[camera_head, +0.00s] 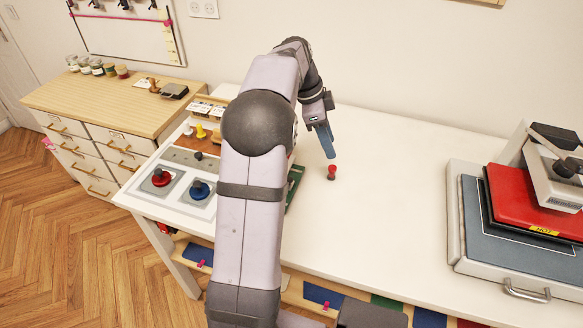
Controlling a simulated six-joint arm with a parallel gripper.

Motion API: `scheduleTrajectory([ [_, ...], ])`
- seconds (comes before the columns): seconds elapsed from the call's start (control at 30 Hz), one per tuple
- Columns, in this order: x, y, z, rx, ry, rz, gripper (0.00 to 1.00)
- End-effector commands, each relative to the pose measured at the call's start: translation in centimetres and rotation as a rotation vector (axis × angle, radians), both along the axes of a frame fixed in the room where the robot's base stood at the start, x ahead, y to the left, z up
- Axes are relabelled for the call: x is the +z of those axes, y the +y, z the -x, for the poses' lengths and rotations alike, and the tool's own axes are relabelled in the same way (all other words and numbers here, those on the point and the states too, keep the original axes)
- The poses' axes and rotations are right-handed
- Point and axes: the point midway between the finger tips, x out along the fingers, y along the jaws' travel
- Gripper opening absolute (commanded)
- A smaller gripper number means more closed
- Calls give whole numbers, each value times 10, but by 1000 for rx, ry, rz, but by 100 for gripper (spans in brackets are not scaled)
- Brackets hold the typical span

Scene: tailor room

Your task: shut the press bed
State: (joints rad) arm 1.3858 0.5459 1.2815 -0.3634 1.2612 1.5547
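The press stands at the right end of the white table. Its grey bed (517,258) sits in a light frame and has a metal handle (527,291) at the front edge. A red plate (515,192) marked HOT lies above the rear part of the bed; the front part of the bed is uncovered. The right side of the press is cut off by the picture edge. My gripper (327,143) points down over the middle of the table, well left of the press. Its blue-grey fingers overlap in this view, so I cannot see any gap between them.
A small red spool-like piece (332,172) stands on the table just below my gripper. The white table (385,190) is clear between it and the press. Red and blue knobs (199,189) sit at the table's left. Wooden drawers (115,105) stand beyond.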

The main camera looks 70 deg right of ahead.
Motion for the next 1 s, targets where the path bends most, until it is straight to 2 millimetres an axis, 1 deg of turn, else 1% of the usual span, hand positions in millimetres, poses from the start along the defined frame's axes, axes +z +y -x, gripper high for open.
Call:
scheduleTrajectory([
  [0.03, 3, 17, 17, -51, -24, -35, 37],
  [0.07, -1, 26, 21, -76, -49, -54, 37],
  [0.1, -8, 38, 22, -107, -93, -74, 37],
  [0.17, -21, 54, 15, -164, -178, -93, 37],
  [0.23, -39, 69, -2, -264, -298, -94, 37],
  [0.33, -65, 80, -37, -442, -464, -68, 37],
  [0.4, -80, 81, -58, -585, -559, -40, 37],
  [0.47, -88, 77, -70, -709, -628, -8, 37],
  [0.5, -90, 71, -76, -790, -669, 23, 37],
  [0.6, -85, 47, -80, -936, -744, 111, 37],
  [0.7, -83, 36, -78, -1005, -764, 157, 37],
  [1.0, -86, 34, -78, -1036, -764, 157, 37],
])
